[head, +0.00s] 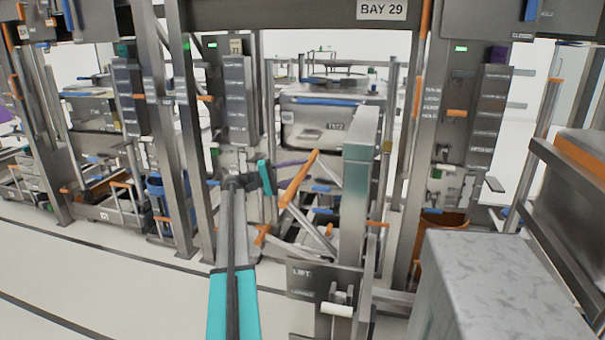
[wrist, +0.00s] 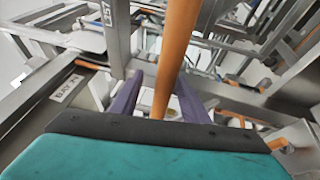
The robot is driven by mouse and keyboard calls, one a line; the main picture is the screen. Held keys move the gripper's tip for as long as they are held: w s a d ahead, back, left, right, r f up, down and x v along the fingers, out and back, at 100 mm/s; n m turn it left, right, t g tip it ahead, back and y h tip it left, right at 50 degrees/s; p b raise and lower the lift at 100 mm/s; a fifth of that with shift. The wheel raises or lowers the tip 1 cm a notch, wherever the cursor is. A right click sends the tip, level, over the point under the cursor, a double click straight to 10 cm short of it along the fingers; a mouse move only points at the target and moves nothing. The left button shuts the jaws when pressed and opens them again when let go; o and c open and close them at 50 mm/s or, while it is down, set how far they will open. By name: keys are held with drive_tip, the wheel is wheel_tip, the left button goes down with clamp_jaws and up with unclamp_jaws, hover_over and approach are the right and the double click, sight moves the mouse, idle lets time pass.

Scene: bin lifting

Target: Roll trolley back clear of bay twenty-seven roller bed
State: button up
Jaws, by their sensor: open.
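My gripper (head: 290,164) reaches forward at the end of my teal arm, in front of the machine frame. In the wrist view its two purple fingers (wrist: 160,97) are open, with an orange bar (wrist: 176,50) running between them. In the head view the slanted orange bar (head: 300,178) is beside the fingertips, on grey framework. It looks like a trolley handle, but its trolley cannot be made out clearly. I cannot see whether the fingers touch it. A small plate reading roughly 27 (head: 236,47) is on the upright left of centre. The roller bed cannot be clearly told apart.
A grey lift post (head: 355,190) with a LIFT plate (head: 300,272) stands right of my gripper. A grey metal bin (head: 318,128) is behind. A large grey box (head: 500,285) fills the lower right. Pale floor (head: 100,270) is open at left.

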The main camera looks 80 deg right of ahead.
drive_tip(key=b+v, duration=0.2)
drive_tip(key=v, duration=1.1)
drive_tip(key=shift+w, duration=0.15)
